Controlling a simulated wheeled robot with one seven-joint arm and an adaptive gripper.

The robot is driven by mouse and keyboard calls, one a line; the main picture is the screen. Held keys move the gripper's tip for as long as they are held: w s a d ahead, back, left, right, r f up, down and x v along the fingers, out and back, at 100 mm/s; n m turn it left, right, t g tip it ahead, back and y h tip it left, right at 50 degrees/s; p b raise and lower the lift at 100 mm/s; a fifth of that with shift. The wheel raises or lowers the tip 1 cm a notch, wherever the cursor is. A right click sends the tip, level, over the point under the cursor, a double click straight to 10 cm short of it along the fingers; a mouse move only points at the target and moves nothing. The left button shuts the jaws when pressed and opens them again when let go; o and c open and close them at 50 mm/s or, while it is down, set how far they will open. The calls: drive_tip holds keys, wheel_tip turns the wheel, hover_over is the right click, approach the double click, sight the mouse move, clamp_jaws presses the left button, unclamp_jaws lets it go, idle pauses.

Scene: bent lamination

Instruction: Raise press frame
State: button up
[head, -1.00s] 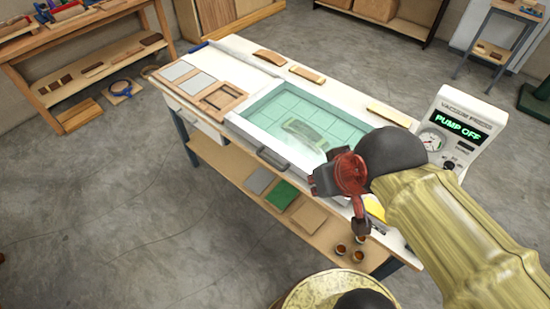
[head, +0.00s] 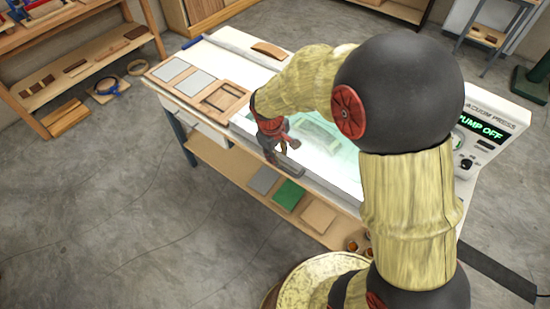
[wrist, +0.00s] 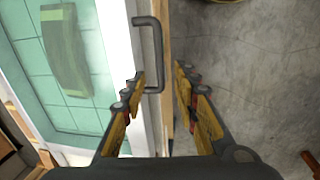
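The press frame (head: 346,191) is pale with a clear greenish panel and lies flat on the white bench, partly hidden by my arm in the head view. In the wrist view its white border (wrist: 116,45) runs along the left. A dark grey U-shaped handle (wrist: 149,30) projects from the front edge of the frame. My gripper (wrist: 160,74) is open, with the near part of the handle between its fingertips; I cannot tell whether they touch it. In the head view my gripper (head: 272,145) is at the frame's front edge. A curved piece (wrist: 65,55) shows through the panel.
The vacuum press console (head: 490,130) at the right reads PUMP OFF. A wooden frame (head: 220,98) and grey sheets (head: 193,83) lie on the bench left of the press. A lower shelf (head: 235,172) holds flat panels, including a green one (head: 288,195). Floor in front is open.

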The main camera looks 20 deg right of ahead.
drive_tip(key=shift+n, duration=0.3)
drive_tip(key=f, duration=0.2)
drive_tip(key=d+f+b, duration=0.1)
drive_tip(key=f, duration=0.2)
drive_tip(key=f+b, duration=0.1)
drive_tip(key=f, duration=0.1)
drive_tip(key=shift+w+d+f, duration=0.15)
drive_tip(key=shift+w, duration=0.15)
drive_tip(key=shift+c, duration=1.1)
clamp_jaws()
